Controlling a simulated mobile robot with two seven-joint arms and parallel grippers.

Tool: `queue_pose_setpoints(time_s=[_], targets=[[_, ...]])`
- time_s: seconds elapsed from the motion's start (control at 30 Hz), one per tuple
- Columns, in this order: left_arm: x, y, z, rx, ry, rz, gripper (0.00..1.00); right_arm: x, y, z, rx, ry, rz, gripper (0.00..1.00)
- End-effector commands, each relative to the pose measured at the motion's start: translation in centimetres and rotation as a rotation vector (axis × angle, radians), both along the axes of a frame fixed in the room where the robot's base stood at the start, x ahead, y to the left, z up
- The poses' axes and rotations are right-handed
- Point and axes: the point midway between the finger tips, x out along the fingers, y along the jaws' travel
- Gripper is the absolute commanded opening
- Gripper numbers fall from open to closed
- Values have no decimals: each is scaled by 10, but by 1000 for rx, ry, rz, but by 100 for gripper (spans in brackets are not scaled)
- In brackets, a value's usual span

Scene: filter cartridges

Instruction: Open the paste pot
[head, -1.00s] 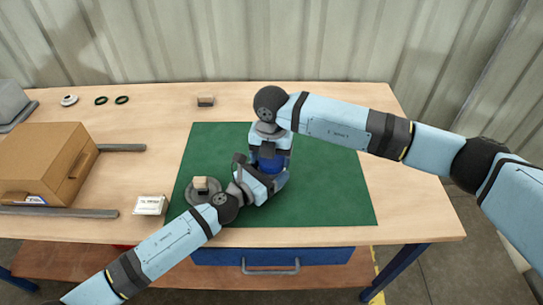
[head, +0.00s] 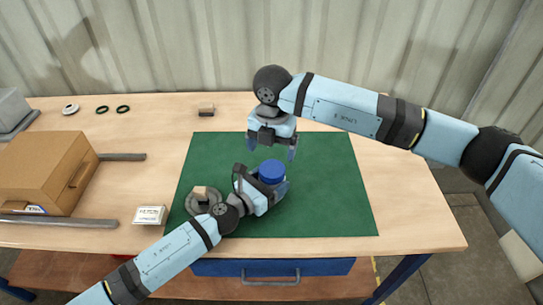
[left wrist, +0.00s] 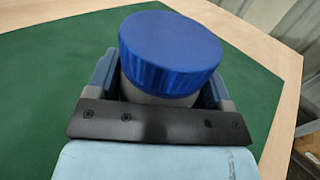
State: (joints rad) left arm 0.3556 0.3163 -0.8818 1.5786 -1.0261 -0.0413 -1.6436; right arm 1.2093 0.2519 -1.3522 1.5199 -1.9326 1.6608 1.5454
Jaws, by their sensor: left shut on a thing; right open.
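The paste pot has a blue ribbed lid (head: 272,170) over a grey body (left wrist: 160,98). It stands upright at the green mat (head: 330,190), and the lid is on it. My left gripper (head: 270,188) is shut around the pot's body, below the lid; its fingers also show on both sides of the pot in the left wrist view (left wrist: 158,85). My right gripper (head: 271,150) is open and empty, above and behind the lid, pointing down. The pot's lower body is hidden by my left gripper.
A white labelled box (head: 150,215) and a cardboard box (head: 48,170) are further left. The mat's right side is clear.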

Motion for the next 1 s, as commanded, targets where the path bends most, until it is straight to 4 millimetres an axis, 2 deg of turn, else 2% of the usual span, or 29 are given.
queue_pose_setpoints(time_s=[0.07,0.17,0.63,0.8,1.0], targets=[[-2,-1,-3,2,5,-3,8,-1,0,7,-1,0,-40,90],[-2,-1,-3,2,5,-3,8,-1,0,4,-2,2,-61,90],[-2,-1,-3,2,4,-2,8,-1,0,-61,-3,4,-59,90],[-2,0,-3,2,4,-2,8,-1,0,-70,-1,2,-59,90],[-2,0,-3,2,4,-2,8,0,0,-71,-1,1,-58,90]])
